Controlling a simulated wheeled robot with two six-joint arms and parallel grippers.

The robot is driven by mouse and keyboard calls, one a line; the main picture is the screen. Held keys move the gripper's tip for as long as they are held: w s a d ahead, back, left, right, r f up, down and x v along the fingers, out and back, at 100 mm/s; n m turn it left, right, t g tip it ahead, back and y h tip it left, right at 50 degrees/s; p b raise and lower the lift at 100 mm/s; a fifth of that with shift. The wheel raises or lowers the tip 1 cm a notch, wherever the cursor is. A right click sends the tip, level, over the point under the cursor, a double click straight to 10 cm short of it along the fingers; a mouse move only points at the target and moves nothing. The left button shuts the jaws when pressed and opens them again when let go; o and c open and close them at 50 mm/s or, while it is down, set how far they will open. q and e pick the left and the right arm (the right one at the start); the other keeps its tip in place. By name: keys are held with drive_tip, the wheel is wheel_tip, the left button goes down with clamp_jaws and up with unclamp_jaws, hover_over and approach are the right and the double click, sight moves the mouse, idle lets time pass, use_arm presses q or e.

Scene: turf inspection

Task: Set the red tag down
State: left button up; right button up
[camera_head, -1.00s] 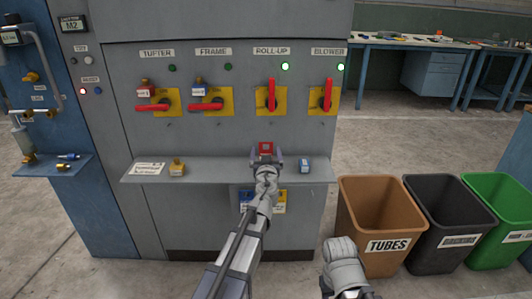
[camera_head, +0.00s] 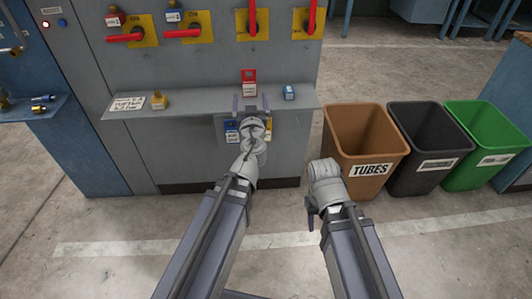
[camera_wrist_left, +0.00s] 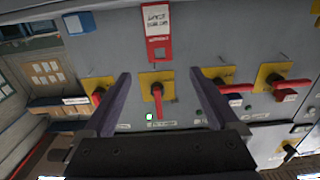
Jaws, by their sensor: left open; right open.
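The red tag (camera_head: 249,76), with a white label, is at the grey shelf (camera_head: 205,100), between the yellow and blue locks. It also shows in the left wrist view (camera_wrist_left: 158,45), beyond my fingertips. I cannot tell whether it lies flat or leans. My left gripper (camera_head: 252,103) is open and empty, just in front of the tag and apart from it. Its two fingers also show in the left wrist view (camera_wrist_left: 162,95) with nothing between them. My right gripper (camera_head: 311,212) is open and low, in front of the brown bin, away from the shelf.
A yellow lock (camera_head: 158,100) and a white card (camera_head: 127,103) are on the shelf's left part, a blue lock (camera_head: 289,92) on its right. Red handles (camera_head: 252,20) line the panel above. A brown bin (camera_head: 364,140) stands at the right, beside black and green bins.

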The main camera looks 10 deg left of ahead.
use_arm(q)
drive_tip(key=s+f+g+y, duration=0.2)
drive_tip(key=s+f+g, duration=0.7)
drive_tip(key=f, duration=0.4)
drive_tip(key=s+d+f+m+g+h, duration=0.2)
drive_tip(key=s+d+f+m+g, duration=0.1)
drive_tip(key=s+d, duration=0.3)
drive_tip(key=s+d+f+m+g+h, duration=0.3)
drive_tip(key=s+d+f+m+g, duration=0.1)
drive_tip(key=s, duration=0.5)
drive_tip(key=d+f+g, duration=0.1)
drive_tip(key=d+f, duration=0.1)
drive_tip(key=d, duration=0.1)
drive_tip(key=shift+s+d+g+h, duration=0.15)
drive_tip(key=shift+s+g+h, duration=0.15)
drive_tip(key=shift+s, duration=0.05)
